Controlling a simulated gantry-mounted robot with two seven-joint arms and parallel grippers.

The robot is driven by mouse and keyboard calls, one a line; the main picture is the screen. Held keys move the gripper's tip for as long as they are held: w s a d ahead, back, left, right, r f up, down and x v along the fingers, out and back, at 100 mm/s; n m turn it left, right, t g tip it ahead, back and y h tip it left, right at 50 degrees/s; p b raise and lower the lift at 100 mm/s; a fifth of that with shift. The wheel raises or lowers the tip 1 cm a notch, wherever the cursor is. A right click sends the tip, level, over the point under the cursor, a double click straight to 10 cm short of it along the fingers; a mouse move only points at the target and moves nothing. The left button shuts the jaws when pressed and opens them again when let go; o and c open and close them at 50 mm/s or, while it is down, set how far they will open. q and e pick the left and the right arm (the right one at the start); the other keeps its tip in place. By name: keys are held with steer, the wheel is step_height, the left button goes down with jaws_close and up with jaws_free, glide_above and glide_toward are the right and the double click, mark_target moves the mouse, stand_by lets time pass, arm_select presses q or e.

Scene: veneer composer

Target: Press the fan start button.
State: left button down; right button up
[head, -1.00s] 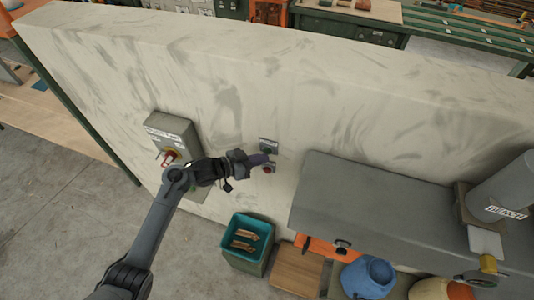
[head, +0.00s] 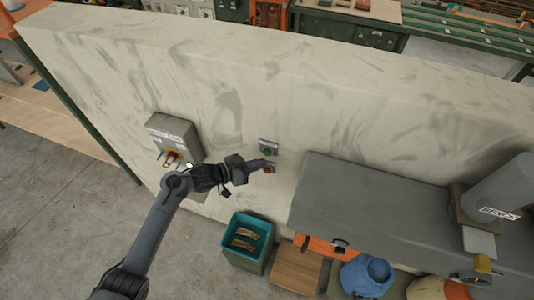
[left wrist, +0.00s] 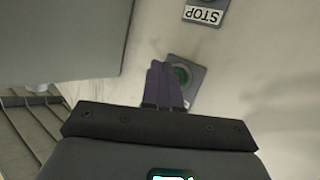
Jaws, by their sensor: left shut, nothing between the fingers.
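A small plate with a green button (head: 267,152) is on the pale wall, above a red button (head: 268,170). The green button (left wrist: 181,75) also shows in the left wrist view, partly behind my fingers, with an upside-down STOP label (left wrist: 203,15) beyond it. My left gripper (head: 268,163) is shut and empty. In the head view its fingertips are between the two buttons; in the left wrist view the purple fingers overlap the green button's plate. I cannot tell whether they touch it. My right gripper is not in view.
A large grey machine (head: 380,205) stands close on the right. A teal-lined bin (head: 247,238) with wooden pieces is below. The wall (head: 230,60) above the buttons is clear.

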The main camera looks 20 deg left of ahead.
arm_select(q)
steer(key=s+p, duration=0.3)
steer(key=s, duration=0.1)
steer(key=shift+s, duration=0.35)
stand_by(0.4)
